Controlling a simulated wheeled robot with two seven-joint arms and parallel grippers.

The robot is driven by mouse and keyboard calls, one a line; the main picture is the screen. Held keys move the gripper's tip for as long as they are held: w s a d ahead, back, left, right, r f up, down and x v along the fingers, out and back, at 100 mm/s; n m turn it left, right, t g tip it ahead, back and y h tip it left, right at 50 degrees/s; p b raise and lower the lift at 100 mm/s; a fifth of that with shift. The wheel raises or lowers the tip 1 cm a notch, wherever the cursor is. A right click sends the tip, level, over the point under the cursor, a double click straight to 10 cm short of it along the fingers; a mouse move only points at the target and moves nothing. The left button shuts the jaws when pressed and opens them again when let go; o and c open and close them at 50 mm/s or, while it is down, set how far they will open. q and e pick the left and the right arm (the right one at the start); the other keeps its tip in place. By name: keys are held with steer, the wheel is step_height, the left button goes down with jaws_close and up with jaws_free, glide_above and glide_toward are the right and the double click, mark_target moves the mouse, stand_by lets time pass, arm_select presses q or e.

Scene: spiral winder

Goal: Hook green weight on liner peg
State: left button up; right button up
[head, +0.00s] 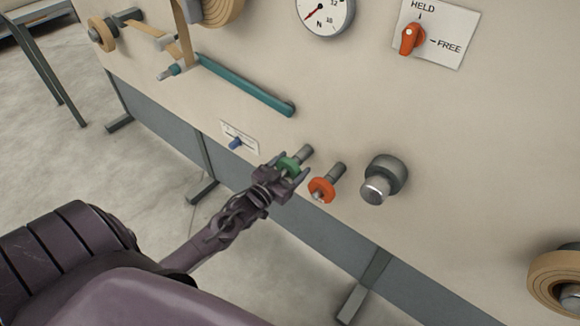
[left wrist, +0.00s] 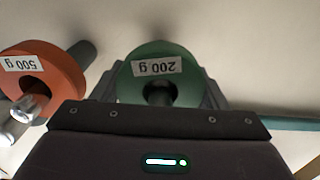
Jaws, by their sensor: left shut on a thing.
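The green ring weight, marked 200 g, shows in the head view (head: 289,164) and in the left wrist view (left wrist: 178,52). My left gripper (head: 288,172) is shut on it, with a finger on each side. The weight is at a grey peg (head: 305,152) on the panel. A dark shape shows in its hole, but I cannot tell for sure whether the ring is around the peg. Another short peg (head: 167,74) is at the left end of the teal arm (head: 245,84); I cannot tell which peg is the liner peg. My right gripper is not in view.
An orange weight (head: 322,189), marked 500 g (left wrist: 62,78), hangs on a peg close right of the green one. Farther right is a grey knob (head: 385,178). A blue-handled slider (head: 236,143) is to the left. A dial (head: 325,14) and orange HELD/FREE switch (head: 411,39) are above.

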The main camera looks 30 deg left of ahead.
arm_select(q)
steer(key=o, duration=1.8)
steer(key=shift+s, duration=0.1)
